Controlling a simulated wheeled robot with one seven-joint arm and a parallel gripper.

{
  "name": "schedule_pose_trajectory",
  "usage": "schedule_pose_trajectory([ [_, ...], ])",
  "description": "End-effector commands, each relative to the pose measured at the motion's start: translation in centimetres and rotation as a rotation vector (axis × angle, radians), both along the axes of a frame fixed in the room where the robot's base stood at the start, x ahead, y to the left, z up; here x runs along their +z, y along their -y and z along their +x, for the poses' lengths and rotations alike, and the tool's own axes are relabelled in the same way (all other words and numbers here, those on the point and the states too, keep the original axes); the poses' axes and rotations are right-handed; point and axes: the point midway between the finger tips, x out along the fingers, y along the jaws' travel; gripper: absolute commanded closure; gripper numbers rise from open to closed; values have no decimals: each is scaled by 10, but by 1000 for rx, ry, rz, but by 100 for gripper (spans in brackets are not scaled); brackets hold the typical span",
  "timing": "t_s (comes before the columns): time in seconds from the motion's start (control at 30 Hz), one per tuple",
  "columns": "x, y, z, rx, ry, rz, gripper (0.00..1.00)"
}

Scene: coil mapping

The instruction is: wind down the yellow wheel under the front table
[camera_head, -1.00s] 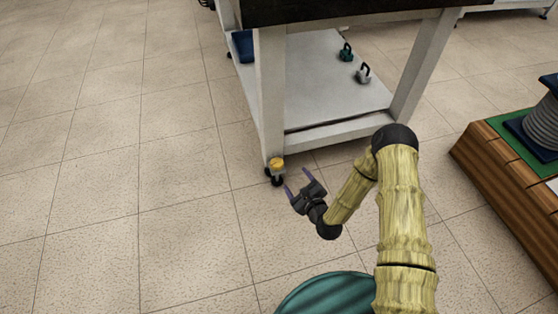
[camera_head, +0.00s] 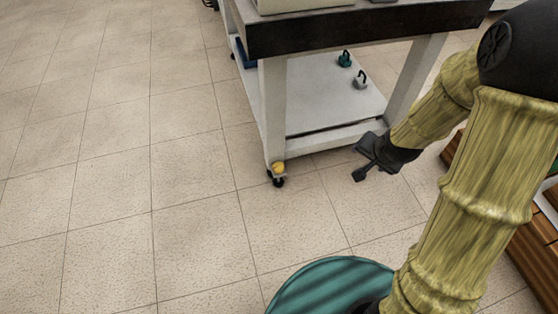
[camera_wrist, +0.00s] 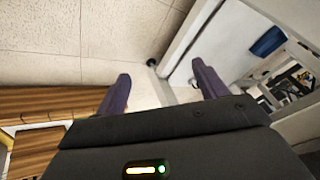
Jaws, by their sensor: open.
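The yellow wheel (camera_head: 279,168) is a small yellow part just above a black caster, at the foot of the front table's (camera_head: 272,110) near left leg. In the head view my gripper (camera_head: 358,162) is to the right of the yellow wheel, clearly apart from it, by the table's lower front edge. The gripper is open and empty. In the wrist view its two purple fingers (camera_wrist: 162,84) are spread apart. A small dark caster (camera_wrist: 152,62) shows beyond them by a white frame; I cannot tell which caster it is, and no yellow shows on it.
The table's lower shelf (camera_head: 310,115) holds a teal weight (camera_head: 345,59) and a grey weight (camera_head: 361,80). A wooden platform (camera_head: 531,243) stands at the right, partly hidden by my arm. Tiled floor (camera_head: 120,180) is clear to the left and in front of the table.

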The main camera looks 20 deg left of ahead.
Motion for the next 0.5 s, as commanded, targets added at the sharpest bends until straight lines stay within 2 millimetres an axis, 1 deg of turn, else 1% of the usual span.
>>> schedule_pose_trajectory([
  [0.03, 28, 9, -12, 34, -15, -45, 29],
  [0.17, 71, 29, -50, 134, -85, -144, 29],
  [0.2, 83, 34, -62, 167, -108, -168, 29],
  [0.3, 108, 43, -92, 242, -160, -207, 29],
  [0.33, 113, 45, -99, 261, -176, -214, 29],
  [0.4, 123, 48, -113, 299, -199, -226, 29],
  [0.5, 128, 49, -124, 332, -219, -232, 29],
])
